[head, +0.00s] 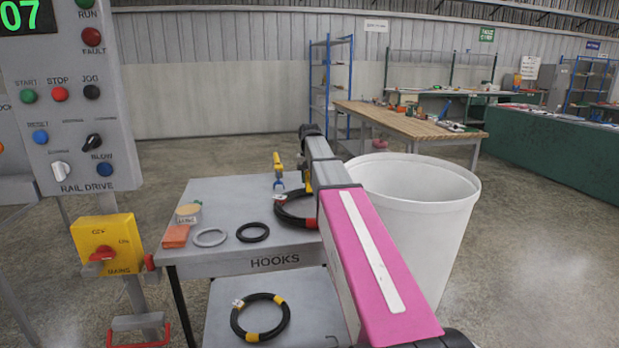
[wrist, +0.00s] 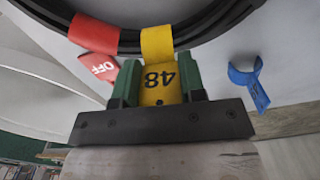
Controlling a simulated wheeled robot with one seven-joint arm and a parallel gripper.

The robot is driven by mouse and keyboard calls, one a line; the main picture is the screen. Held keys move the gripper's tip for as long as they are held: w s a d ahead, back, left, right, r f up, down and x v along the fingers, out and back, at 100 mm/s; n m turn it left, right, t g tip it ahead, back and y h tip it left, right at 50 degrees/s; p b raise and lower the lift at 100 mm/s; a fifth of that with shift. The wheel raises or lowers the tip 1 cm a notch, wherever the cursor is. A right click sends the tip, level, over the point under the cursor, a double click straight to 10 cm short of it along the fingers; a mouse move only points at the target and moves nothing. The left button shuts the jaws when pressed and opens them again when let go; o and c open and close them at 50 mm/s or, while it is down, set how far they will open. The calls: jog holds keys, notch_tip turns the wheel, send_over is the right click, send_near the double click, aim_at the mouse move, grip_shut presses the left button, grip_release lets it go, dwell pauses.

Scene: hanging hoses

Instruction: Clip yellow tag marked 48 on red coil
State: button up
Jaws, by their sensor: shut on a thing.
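My gripper (wrist: 159,82) is shut on the yellow tag marked 48 (wrist: 158,96), between its green fingers in the wrist view. The tag's upper yellow part (wrist: 157,44) lies across the black coil (wrist: 212,22). I cannot tell whether it grips around the coil or only overlaps it. The coil has a red band (wrist: 94,33) left of the tag, and a red piece marked OFF (wrist: 104,72) hangs nearby. In the head view this coil (head: 283,215) lies on the grey table, partly hidden by my arm; my gripper is mostly hidden there too.
A blue clip (wrist: 247,82) lies right of my gripper. The table (head: 215,262) also holds a small black ring (head: 252,232), a grey ring (head: 210,238) and an orange block (head: 176,236). A yellow-banded coil (head: 236,318) lies lower. A white bin (head: 440,215) stands close right.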

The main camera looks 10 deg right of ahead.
jog(key=shift+f, duration=0.95)
dwell(0.7)
jog(key=o, duration=1)
